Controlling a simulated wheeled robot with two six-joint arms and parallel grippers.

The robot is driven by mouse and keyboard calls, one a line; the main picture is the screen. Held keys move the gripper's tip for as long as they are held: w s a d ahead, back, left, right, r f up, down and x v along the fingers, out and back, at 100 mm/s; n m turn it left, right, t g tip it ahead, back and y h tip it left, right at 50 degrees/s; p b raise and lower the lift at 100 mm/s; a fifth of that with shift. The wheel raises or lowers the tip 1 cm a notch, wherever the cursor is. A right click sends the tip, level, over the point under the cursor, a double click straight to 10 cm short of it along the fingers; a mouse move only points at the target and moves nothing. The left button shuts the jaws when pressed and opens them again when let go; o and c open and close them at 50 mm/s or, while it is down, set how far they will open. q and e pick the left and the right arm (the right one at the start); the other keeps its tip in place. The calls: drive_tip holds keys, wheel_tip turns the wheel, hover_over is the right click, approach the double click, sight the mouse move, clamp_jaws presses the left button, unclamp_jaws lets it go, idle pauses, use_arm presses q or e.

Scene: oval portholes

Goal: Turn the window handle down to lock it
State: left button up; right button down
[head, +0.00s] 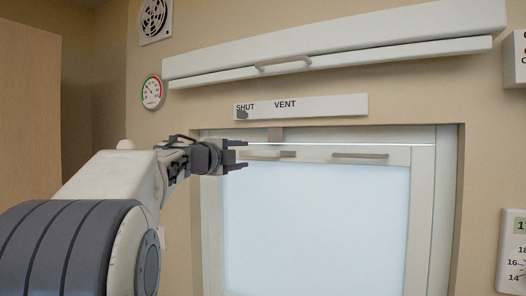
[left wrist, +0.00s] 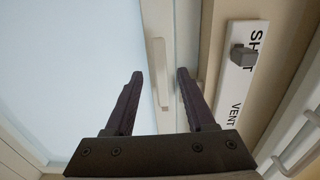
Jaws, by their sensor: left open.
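The window (head: 315,225) is a pale frosted pane in a white frame, and it appears closed or nearly so. A cream bar-shaped window handle (head: 262,155) lies about level on its top rail. It also shows in the left wrist view (left wrist: 159,75), where it appears between the two fingers. My left gripper (head: 241,155) is open and empty, at the handle's left end. Whether the fingers touch the handle cannot be told. A grey-brown bar (head: 360,155) is fixed on the rail further right. My right gripper is not in view.
Above the window is a white SHUT/VENT plate (head: 320,106) with a grey knob (head: 241,115) under SHUT. A white flap (head: 400,35) with a handle juts out higher up. A round gauge (head: 152,92) and a fan grille (head: 155,20) are on the left wall.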

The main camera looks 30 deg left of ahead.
sight(250, 154)
use_arm(q)
drive_tip(key=w+p, duration=0.1)
drive_tip(key=w, duration=0.5)
drive_tip(key=shift+d, duration=0.1)
clamp_jaws()
idle(1.2)
